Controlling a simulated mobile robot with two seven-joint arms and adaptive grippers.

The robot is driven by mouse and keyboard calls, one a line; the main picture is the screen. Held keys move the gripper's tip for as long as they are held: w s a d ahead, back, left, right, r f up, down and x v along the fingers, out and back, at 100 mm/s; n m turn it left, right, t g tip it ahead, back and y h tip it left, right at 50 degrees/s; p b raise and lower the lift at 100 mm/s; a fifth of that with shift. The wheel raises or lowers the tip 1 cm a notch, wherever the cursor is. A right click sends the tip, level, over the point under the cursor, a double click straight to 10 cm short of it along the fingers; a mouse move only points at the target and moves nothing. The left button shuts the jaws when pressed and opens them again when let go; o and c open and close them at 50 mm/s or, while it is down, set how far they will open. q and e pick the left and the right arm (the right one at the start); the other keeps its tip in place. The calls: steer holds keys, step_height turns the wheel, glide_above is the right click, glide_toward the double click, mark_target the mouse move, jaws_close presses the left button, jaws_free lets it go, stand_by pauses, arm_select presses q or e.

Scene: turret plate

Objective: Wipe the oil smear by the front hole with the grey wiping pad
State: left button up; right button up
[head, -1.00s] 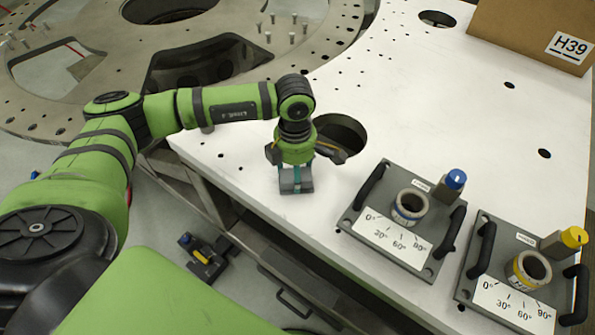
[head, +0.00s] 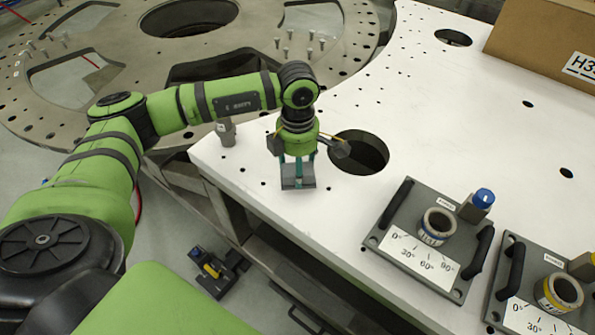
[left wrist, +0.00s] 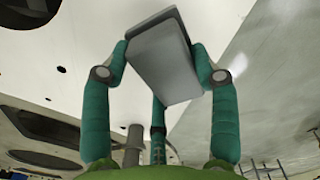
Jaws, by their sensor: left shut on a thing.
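My left gripper (head: 298,165) points down over the white plate (head: 260,185), left of the large round hole (head: 358,152) near the plate's left edge. It is shut on the grey wiping pad (head: 298,183). In the left wrist view the pad (left wrist: 165,62) is a flat grey block between the teal fingers. I cannot tell whether the pad touches the plate. I cannot make out an oil smear; the gripper and pad cover part of the surface beside the hole. My right gripper is not in view.
A grey post (head: 226,133) stands at the plate's left corner, close to my arm. A fixture with a blue knob (head: 484,198) and a yellow-ringed one (head: 560,292) stand right. A cardboard box (head: 545,45) is at the back. Bare plate lies between hole and box.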

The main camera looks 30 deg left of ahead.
arm_select(q)
step_height(320, 180, up, 2)
steer(key=shift+p, duration=0.3)
steer(key=shift+a+r+p, duration=0.2)
steer(key=shift+r+p, duration=0.2)
steer(key=shift+r, duration=0.6)
steer(key=shift+d+r, duration=0.2)
steer(key=shift+r, duration=0.1)
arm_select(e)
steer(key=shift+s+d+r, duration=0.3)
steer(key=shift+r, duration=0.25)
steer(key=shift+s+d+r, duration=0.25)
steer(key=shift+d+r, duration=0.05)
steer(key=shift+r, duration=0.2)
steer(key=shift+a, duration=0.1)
